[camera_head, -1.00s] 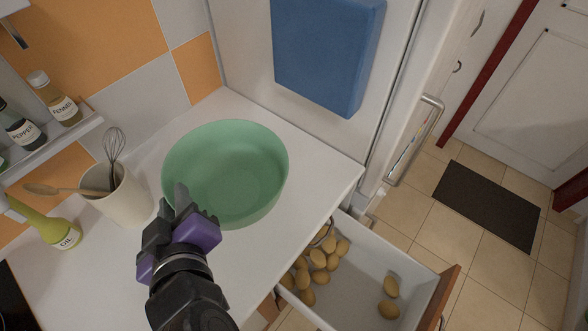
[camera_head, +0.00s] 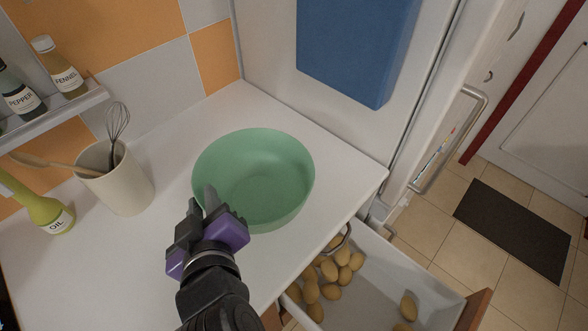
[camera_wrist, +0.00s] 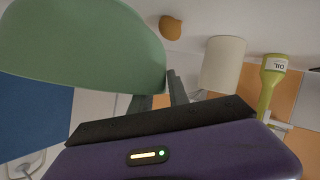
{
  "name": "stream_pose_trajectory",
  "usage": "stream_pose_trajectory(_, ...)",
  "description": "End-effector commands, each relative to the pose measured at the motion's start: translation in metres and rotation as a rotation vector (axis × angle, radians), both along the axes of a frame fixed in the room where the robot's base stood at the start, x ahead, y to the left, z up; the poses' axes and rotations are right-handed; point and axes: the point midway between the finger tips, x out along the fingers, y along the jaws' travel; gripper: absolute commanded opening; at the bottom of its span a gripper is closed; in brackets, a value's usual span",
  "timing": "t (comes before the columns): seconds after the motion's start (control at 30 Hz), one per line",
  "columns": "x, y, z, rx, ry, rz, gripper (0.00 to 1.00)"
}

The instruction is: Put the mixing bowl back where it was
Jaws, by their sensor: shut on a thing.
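The green mixing bowl (camera_head: 262,165) is upright and empty at the right part of the white counter in the head view. It also fills the upper left of the wrist view (camera_wrist: 80,45). My gripper (camera_head: 208,207) is at the bowl's near left rim, shut on its wall. In the wrist view the fingers (camera_wrist: 162,92) meet the bowl's edge. Whether the bowl's base touches the counter cannot be told.
A cream utensil pot (camera_head: 122,182) with a whisk and wooden spoon and an oil bottle (camera_head: 45,208) stand to the left. An open drawer (camera_head: 375,280) with several potatoes juts out below the counter's right edge. A spice shelf (camera_head: 50,118) is at upper left.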

Motion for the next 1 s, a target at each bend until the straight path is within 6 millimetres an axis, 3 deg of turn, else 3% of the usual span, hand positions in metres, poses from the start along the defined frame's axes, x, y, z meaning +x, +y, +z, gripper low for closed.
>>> stream_pose_trajectory(0.3, 0.063, -0.050, 0.004, 0.001, -0.001, -0.006, 0.00)
stream_pose_trajectory(0.7, 0.134, -0.105, 0.004, 0.002, -0.001, -0.004, 0.00)
stream_pose_trajectory(1.0, 0.135, -0.105, -0.029, 0.000, -0.002, 0.000, 0.00)
